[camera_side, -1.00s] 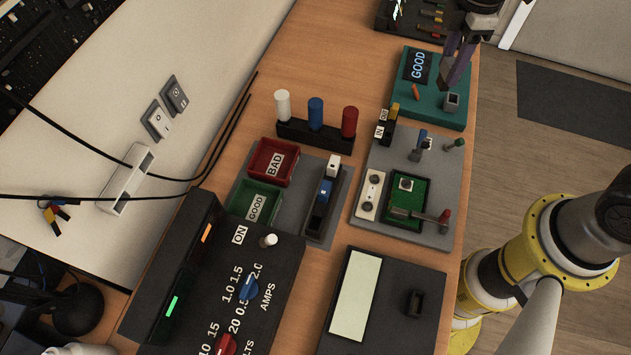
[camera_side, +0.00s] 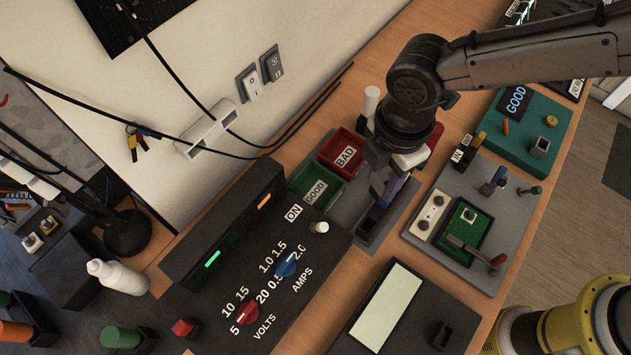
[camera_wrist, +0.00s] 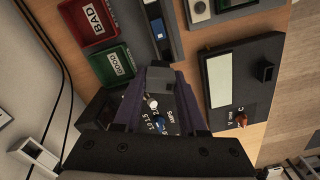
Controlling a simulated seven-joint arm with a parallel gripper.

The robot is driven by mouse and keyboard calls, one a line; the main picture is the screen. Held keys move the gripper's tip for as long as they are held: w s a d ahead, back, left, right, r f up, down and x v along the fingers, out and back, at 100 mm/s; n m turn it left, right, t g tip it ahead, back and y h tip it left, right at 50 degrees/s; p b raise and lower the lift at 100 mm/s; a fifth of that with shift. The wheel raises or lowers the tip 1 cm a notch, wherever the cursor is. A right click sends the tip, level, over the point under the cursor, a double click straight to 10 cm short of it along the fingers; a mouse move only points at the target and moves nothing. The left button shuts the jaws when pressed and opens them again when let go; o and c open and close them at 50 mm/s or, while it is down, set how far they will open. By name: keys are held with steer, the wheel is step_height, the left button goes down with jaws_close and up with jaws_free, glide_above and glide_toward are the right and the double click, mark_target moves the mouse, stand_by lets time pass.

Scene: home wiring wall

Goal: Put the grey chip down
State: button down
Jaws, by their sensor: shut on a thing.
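My gripper (camera_side: 385,188) hangs low over the grey sorting tray (camera_side: 345,212), just right of the green GOOD bin (camera_side: 318,188). In the wrist view its purple fingers (camera_wrist: 160,76) are shut on the grey chip (camera_wrist: 158,73), which shows small between the fingertips. In the side view the fingers and wrist hide the chip. The dark chip rail (camera_side: 371,220) lies just below the fingers, and its far part is hidden by my arm. In the wrist view a blue chip (camera_wrist: 158,28) sits in that rail. I cannot tell whether the held chip touches anything.
The red BAD bin (camera_side: 342,152) stands beyond the green bin. The power supply (camera_side: 270,270) has a raised display housing close to the left of my gripper. A green-pad test board (camera_side: 463,222) and a teal tester reading GOOD (camera_side: 530,125) lie to the right.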

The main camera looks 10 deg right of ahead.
steer(key=w+a+f, duration=0.2)
steer(key=a+f, duration=0.1)
steer(key=w+a+f, duration=0.5)
steer(key=a+f, duration=0.1)
steer(key=shift+w+a, duration=0.15)
steer(key=shift+w, duration=0.1)
steer(key=shift+f, duration=1.6)
steer(key=shift+f, duration=0.2)
steer(key=shift+c, duration=2.3)
jaws_free()
steer(key=shift+r, duration=0.15)
step_height(320, 180, up, 12)
